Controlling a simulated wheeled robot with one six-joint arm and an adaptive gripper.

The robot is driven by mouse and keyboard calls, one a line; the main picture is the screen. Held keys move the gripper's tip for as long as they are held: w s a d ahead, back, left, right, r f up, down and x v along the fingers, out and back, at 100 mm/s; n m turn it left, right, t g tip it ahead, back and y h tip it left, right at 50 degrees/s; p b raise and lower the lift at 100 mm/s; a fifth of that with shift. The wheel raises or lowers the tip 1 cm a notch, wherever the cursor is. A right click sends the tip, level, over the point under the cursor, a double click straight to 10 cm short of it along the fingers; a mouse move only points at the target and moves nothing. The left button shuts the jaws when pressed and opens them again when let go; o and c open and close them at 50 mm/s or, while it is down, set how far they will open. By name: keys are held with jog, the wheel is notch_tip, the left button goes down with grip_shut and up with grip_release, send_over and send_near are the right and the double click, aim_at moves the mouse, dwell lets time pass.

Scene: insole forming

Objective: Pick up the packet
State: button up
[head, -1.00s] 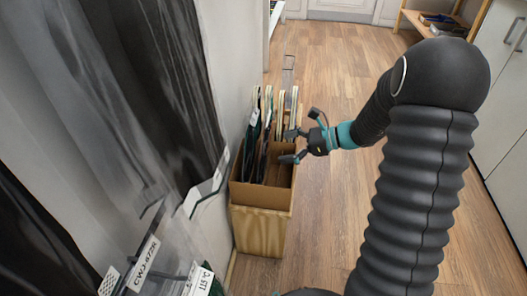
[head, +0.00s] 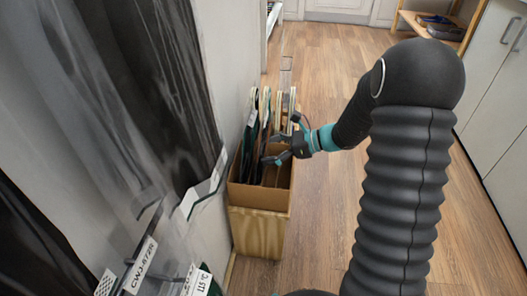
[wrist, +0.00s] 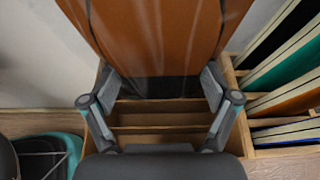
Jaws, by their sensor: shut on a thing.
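An orange-brown packet with a clear, shiny sleeve (wrist: 155,30) fills the upper middle of the wrist view. My gripper (wrist: 163,80) has one finger at each side edge of it and is shut on it near its lower end. In the head view my gripper (head: 279,143) is at the right side of the open box (head: 260,196), among the upright packets. I cannot tell in the head view which packet it holds, as the fingers and neighbouring packets overlap it. Bare wooden slats of the box show below the packet in the wrist view.
Several other packets (wrist: 285,55) stand in slots on the right of the wrist view. The box stands on a wooden block (head: 257,232) beside the left wall. Clear sleeves with labels (head: 140,265) hang at the near left. The wooden floor (head: 330,75) is open.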

aim_at(270, 124)
notch_tip(270, 124, up, 12)
jog(key=shift+f+p, duration=0.15)
jog(key=shift+p, duration=0.7)
jog(key=s+d, duration=0.1)
jog(key=d, duration=0.5)
jog(key=s+d, duration=0.1)
jog(key=d, duration=0.4)
jog(key=s+d, duration=0.1)
jog(key=d, duration=0.5)
jog(key=shift+s+d+r, duration=0.2)
jog(key=shift+d, duration=0.15)
